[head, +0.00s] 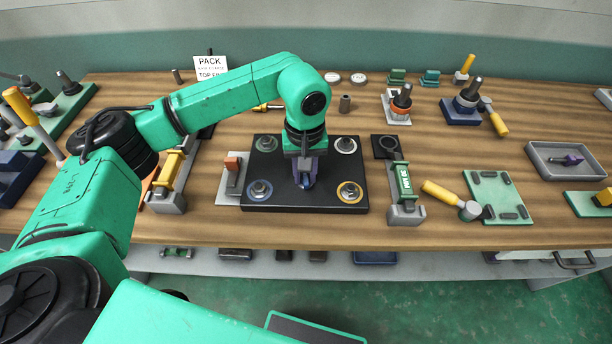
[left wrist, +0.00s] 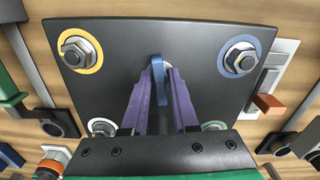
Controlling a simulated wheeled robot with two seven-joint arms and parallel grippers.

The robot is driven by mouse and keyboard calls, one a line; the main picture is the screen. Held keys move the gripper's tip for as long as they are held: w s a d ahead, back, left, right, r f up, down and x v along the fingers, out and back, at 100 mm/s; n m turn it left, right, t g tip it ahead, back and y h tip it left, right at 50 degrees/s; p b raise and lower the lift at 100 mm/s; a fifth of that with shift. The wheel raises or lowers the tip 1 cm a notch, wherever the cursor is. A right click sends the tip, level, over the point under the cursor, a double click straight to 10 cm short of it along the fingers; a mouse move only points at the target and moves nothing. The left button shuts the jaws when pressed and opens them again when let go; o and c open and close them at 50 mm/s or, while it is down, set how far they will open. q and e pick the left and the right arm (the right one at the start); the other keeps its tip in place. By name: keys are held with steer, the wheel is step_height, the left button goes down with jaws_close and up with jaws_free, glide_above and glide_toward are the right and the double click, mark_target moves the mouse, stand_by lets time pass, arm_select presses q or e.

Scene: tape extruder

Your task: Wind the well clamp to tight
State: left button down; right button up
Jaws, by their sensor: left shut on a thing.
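A black square plate (head: 305,200) lies on the bench, with a bolt and coloured ring near each corner. A slim blue handle (left wrist: 159,82) stands at the plate's middle, apparently the clamp's; its lower part is hidden by my fingers. My left gripper (head: 306,184) reaches down over the plate's middle, its purple fingers shut on the blue handle. It also shows in the left wrist view (left wrist: 161,95), with a finger on each side of the handle. How tight the clamp is cannot be told. My right gripper is not in view.
Beside the plate stand a yellow-topped fixture (head: 170,172) on the left and a green-topped fixture (head: 404,182) on the right. An orange-topped block (head: 232,165) sits at the plate's left edge. A yellow-handled tool (head: 442,194) lies farther right.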

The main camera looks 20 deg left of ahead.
arm_select(q)
steer(key=m+b, duration=0.2)
steer(key=m, duration=0.1)
steer(key=shift+f, duration=0.1)
steer(key=shift+m, duration=0.5)
steer(key=shift+m+b, duration=0.7)
steer(key=shift+m, duration=0.3)
steer(key=m+b, duration=0.1)
steer(key=m, duration=0.1)
steer(key=shift+m, duration=0.3)
steer(key=c, duration=0.8)
jaws_free()
steer(key=shift+r+p, duration=2.6)
steer(key=shift+r, duration=1.6)
